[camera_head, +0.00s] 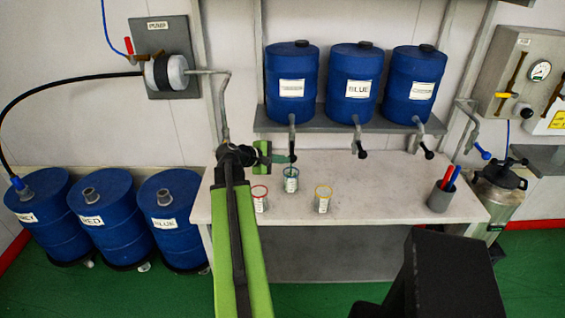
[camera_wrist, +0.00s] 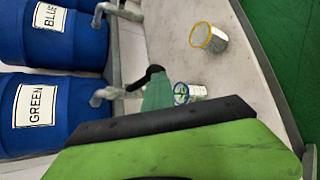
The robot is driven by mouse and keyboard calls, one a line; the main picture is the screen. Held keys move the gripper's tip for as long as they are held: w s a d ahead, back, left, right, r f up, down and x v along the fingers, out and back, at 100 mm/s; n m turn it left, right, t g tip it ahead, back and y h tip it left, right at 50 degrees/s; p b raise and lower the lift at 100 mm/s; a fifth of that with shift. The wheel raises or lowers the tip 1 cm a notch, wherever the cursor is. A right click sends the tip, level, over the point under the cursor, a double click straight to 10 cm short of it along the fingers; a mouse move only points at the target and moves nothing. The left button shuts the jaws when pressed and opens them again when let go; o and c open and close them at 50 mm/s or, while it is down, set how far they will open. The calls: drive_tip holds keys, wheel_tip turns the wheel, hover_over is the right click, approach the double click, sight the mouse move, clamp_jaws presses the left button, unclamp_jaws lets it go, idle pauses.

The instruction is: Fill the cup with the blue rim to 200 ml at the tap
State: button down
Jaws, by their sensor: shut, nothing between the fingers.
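The cup with the blue rim (camera_head: 291,180) stands upright on the bench, under the left-hand tap (camera_head: 292,132). In the wrist view this cup (camera_wrist: 182,94) shows partly, just beyond a green fingertip; some green shows at it, but I cannot read a level. My gripper (camera_head: 276,158) is shut and empty, above and behind the cup in the picture, beside the tap's black handle. In the wrist view the black handle (camera_wrist: 155,71) is right by the fingertip (camera_wrist: 158,92); whether they touch I cannot tell. The drum above is labelled GREEN (camera_wrist: 37,107).
A red-rimmed cup (camera_head: 260,198) stands left and a yellow-rimmed cup (camera_head: 323,198) right of the blue-rimmed one. A grey holder with pens (camera_head: 440,196) is farther right. The BLUE drum (camera_head: 357,88) and another drum (camera_head: 413,88) sit on the shelf (camera_head: 340,124). The bench (camera_head: 385,185) between is clear.

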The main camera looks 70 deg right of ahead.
drive_tip(key=f+p+v, duration=0.1)
drive_tip(key=p+v, duration=0.5)
drive_tip(key=v, duration=0.8)
drive_tip(key=shift+a, duration=0.4)
drive_tip(key=shift+s, duration=0.1)
drive_tip(key=w+a+f+n+t, duration=0.2)
drive_tip(key=w+a+n+t, duration=0.1)
drive_tip(key=w+a, duration=0.8)
drive_tip(key=w+a+f+n+t, duration=0.25)
drive_tip(key=w+a, duration=0.65)
drive_tip(key=w, duration=0.5)
drive_tip(key=w+a+f+m+y, duration=0.1)
drive_tip(key=a+f+y, duration=0.1)
drive_tip(key=a, duration=1)
drive_tip(key=w+a+f+m+t+y, duration=0.1)
drive_tip(key=w+a+f+m+y, duration=0.1)
drive_tip(key=a, duration=1)
drive_tip(key=w+a+f+m+y, duration=0.1)
drive_tip(key=a+y, duration=0.4)
drive_tip(key=a, duration=0.7)
wheel_tip(320, 180, down, 3)
drive_tip(key=shift+w+a+r+m+t+y, duration=0.1)
drive_tip(key=shift+w+a+m+t+y, duration=0.3)
drive_tip(key=shift+w, duration=0.15)
